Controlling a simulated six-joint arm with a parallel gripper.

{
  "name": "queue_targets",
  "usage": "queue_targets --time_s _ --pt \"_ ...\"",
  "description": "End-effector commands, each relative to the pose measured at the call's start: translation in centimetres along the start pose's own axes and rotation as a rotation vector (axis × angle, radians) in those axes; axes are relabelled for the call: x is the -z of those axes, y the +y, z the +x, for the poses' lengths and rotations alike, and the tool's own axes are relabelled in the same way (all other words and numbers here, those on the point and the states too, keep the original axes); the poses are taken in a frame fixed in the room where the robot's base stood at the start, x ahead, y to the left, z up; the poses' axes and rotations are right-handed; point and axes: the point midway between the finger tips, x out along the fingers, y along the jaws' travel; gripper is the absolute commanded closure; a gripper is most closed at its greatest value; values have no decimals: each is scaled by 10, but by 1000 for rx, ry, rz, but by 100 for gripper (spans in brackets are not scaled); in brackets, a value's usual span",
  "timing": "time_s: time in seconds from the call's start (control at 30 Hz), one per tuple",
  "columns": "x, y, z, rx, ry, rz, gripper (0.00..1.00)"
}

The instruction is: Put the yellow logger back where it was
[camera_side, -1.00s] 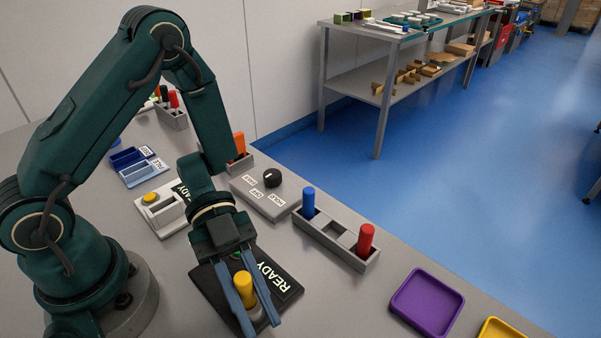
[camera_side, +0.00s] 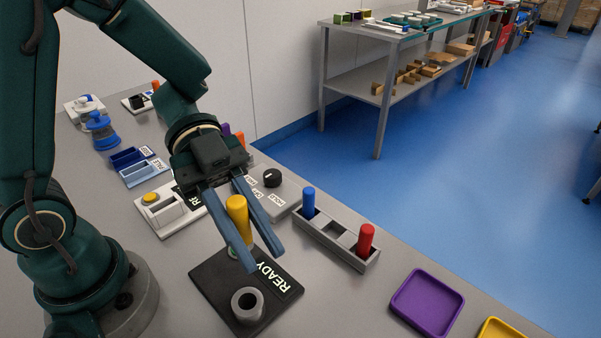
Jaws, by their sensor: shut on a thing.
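My gripper (camera_side: 266,244) is shut on the yellow logger (camera_side: 237,212) and holds it upright in the air, above the black READY plate (camera_side: 215,277). The logger's lower end is partly hidden behind a finger. The grey round socket (camera_side: 247,304) on that plate is empty. A grey rack (camera_side: 318,236) stands to the right of my gripper. A blue logger (camera_side: 308,202) is in its left slot and a red logger (camera_side: 365,240) in its right slot. The rack's middle slot (camera_side: 335,230) is empty.
A grey box with a black knob (camera_side: 272,177) lies behind the rack. A white READY unit with a yellow button (camera_side: 150,197) and blue trays (camera_side: 140,170) are left. A purple tray (camera_side: 427,302) and a yellow tray (camera_side: 499,329) lie at the right.

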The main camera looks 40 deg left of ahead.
Motion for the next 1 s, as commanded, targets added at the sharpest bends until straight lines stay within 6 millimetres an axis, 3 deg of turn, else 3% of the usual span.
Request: queue_targets --time_s 0.2,0.3,0.6,0.8,1.0 --pt "9 -52 -68 389 -4 -147 100" --pt "15 -69 -103 598 -3 -230 100" --pt "38 -89 -185 1091 -2 -430 100" --pt "40 -94 -211 1272 1 -519 100" --pt "37 -95 -217 1318 1 -544 100"
